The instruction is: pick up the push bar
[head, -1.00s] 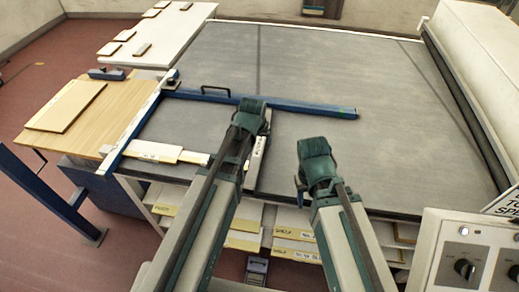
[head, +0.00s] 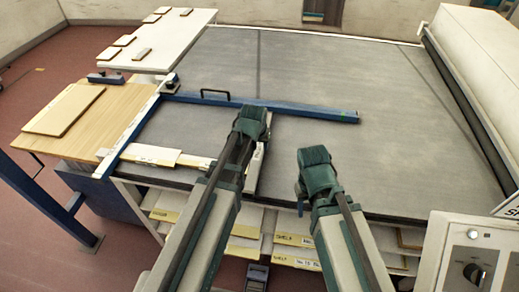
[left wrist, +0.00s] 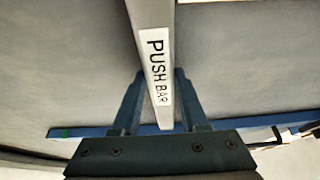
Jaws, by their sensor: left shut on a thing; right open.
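The push bar (left wrist: 158,50) is a long light-grey bar with a white label reading PUSH BAR in the left wrist view. My left gripper (left wrist: 158,98) is shut on it, one finger on each side. In the head view, part of the push bar (head: 255,168) shows beside my left gripper (head: 251,122), over the near part of the grey belt. The gripper hides the rest of it. I cannot tell whether the bar touches the belt. My right gripper (head: 315,157) is open and empty, to the right above the belt's near edge.
A blue rail (head: 300,109) with a black handle lies across the grey belt (head: 340,75). A wooden table (head: 92,119) with a board stands at left, a white table (head: 180,38) behind. Labelled shelves (head: 293,241) are below; a control box (head: 455,245) is at right.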

